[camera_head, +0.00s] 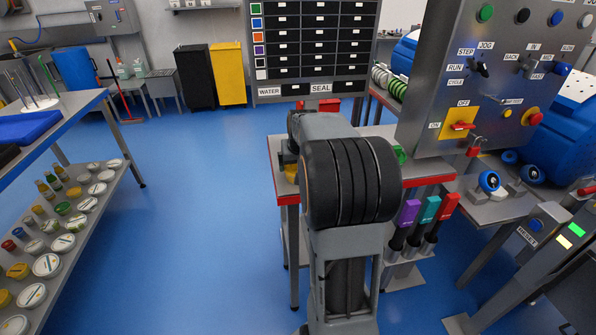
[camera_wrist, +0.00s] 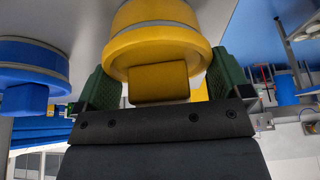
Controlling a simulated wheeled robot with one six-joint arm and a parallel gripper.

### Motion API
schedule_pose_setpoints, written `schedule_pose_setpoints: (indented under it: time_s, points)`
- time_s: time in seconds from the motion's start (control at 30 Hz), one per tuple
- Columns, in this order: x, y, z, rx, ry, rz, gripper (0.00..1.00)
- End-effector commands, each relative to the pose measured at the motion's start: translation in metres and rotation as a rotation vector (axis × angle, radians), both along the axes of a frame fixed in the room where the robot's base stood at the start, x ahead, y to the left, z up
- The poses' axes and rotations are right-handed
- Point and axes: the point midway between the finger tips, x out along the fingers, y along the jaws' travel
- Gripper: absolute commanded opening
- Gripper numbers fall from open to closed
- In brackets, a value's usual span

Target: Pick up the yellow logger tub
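The yellow logger tub (camera_wrist: 158,38) fills the top middle of the wrist view. It has a wide round rim and a blocky yellow knob (camera_wrist: 159,82) pointing toward my gripper. My gripper (camera_wrist: 162,82) has green fingers spread on both sides of the knob, with small gaps left and right of it. The fingertips are partly hidden behind the tub's rim, and I cannot tell whether they touch it. In the head view my arm hides most of the gripper; a small yellow part (camera_head: 291,173) shows beside it on the red-edged table (camera_head: 284,185).
A blue tub (camera_wrist: 32,62) stands close on the left in the wrist view. In the head view a control panel (camera_head: 490,75) stands right of my arm, and a labelled rack (camera_head: 316,48) stands behind. A shelf of small tubs (camera_head: 65,245) is at left. Blue floor between is clear.

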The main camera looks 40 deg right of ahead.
Motion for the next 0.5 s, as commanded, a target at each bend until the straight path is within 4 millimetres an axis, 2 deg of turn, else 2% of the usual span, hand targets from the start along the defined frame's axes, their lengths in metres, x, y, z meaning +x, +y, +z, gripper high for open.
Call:
schedule_pose_setpoints:
  time_s: [0.13,0.37,0.5]
  points:
    - [0.0003,0.0,0.001,-0.001,-0.002,0.0,0.65]
    - [0.0002,-0.0002,0.002,-0.001,-0.002,0.0,0.65]
    - [0.0005,-0.0004,0.0092,-0.001,-0.003,0.0,0.65]
